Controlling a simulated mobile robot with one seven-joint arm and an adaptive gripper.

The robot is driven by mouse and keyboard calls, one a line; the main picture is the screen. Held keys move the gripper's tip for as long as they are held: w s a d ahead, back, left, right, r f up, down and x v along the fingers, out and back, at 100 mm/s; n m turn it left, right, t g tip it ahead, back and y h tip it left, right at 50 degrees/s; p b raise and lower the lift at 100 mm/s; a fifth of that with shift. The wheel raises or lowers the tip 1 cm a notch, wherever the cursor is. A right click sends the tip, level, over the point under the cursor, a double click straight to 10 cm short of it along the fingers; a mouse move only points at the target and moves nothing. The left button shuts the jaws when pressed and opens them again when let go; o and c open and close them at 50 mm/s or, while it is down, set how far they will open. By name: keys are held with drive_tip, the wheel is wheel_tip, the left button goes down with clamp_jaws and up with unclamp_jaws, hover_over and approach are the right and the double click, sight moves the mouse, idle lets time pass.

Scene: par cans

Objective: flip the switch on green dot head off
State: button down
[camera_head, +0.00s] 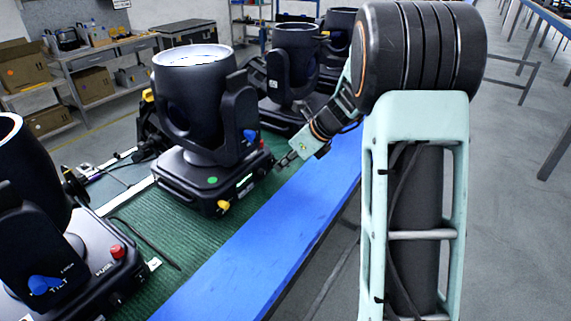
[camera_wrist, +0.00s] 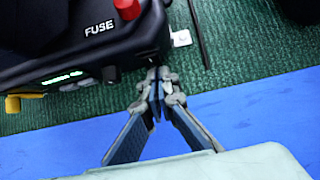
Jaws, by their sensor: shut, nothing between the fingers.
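The green dot head (camera_head: 195,95) is a black moving-head light with a green dot (camera_head: 212,180) on its base, on the green mat. Its base fills the upper left of the wrist view (camera_wrist: 60,55), with a FUSE label, a red knob (camera_wrist: 127,8) and a lit green display (camera_wrist: 62,77). A small dark fitting (camera_wrist: 110,74) is right of the display; I cannot tell whether it is the switch. My gripper (camera_head: 283,163) is shut and empty beside the base's right end. In the wrist view its fingertips (camera_wrist: 158,76) are close to the panel's edge; contact is unclear.
Another light (camera_head: 60,240) stands at the near left, and more lights (camera_head: 295,65) stand behind. A blue strip (camera_head: 270,240) edges the green mat (camera_head: 145,225). A yellow knob (camera_head: 223,205) sticks out at the base's front. A dark rod (camera_wrist: 199,35) lies on the mat.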

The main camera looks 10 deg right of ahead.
drive_tip(key=b, duration=0.1)
drive_tip(key=f+b, duration=0.1)
drive_tip(key=b, duration=0.1)
drive_tip(key=shift+w+a+t+y, duration=0.1)
drive_tip(key=shift+w+t+y, duration=0.05)
drive_tip(key=shift+t+y, duration=0.15)
drive_tip(key=shift+a+r+p, duration=0.15)
drive_tip(key=shift+r+p, duration=1.05)
drive_tip(key=shift+r, duration=0.1)
